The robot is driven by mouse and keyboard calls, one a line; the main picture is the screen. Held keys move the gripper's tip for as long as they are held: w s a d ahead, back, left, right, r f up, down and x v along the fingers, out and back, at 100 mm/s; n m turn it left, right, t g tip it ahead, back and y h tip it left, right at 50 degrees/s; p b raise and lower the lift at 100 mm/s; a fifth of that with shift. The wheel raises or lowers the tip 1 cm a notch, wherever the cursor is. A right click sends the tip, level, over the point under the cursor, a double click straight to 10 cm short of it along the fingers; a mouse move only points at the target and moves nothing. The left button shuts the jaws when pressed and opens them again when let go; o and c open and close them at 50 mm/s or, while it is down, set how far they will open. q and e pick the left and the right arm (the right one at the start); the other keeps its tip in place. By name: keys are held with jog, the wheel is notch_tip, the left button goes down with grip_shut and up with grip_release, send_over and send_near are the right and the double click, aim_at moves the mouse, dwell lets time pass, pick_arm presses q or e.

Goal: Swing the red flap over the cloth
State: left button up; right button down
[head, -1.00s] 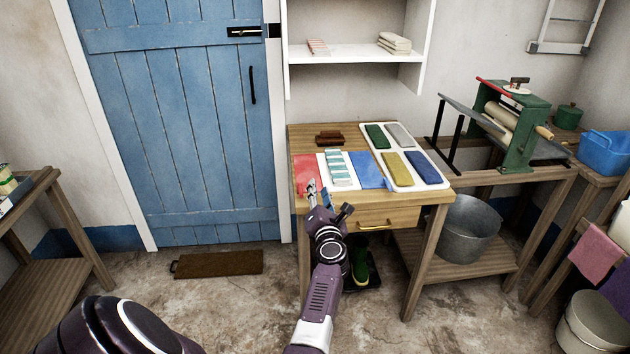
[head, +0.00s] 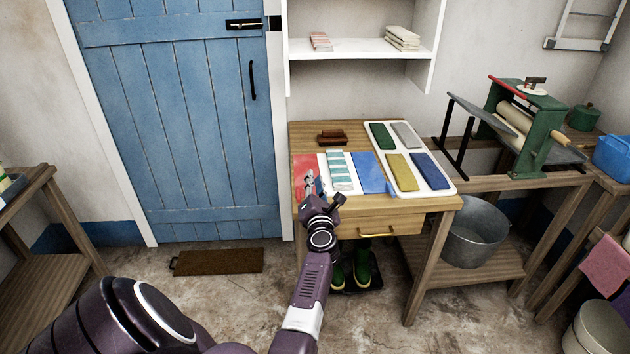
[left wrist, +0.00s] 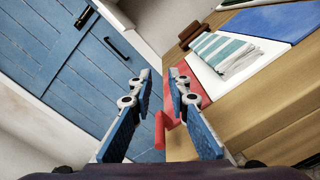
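The red flap (head: 303,166) lies flat on the left side of the wooden table. It also shows in the left wrist view (left wrist: 203,97), partly behind a finger, with a red tab (left wrist: 161,130) at its edge. The teal-and-white striped cloth (head: 340,168) lies on the white middle panel (head: 323,162), uncovered. The blue flap (head: 368,172) lies flat to the right of it. My left gripper (head: 310,181) is over the front of the red flap. In the left wrist view its fingers (left wrist: 160,75) are apart with nothing gripped. My right gripper is out of view.
A white tray (head: 415,155) with green, grey, yellow and blue cloths is at the table's right. A brown brush-like object (head: 332,138) sits at the back. A green mangle (head: 538,120) stands to the right. Floor left of the table is open.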

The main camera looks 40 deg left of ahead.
pick_arm(q)
jog(key=shift+w+f, duration=0.1)
jog(key=shift+f, duration=0.05)
grip_shut()
jog(key=shift+o, duration=2)
grip_release()
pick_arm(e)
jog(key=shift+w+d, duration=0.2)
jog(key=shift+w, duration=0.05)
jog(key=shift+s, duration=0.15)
pick_arm(q)
notch_tip(320, 180, up, 10)
jog(key=shift+c, duration=0.3)
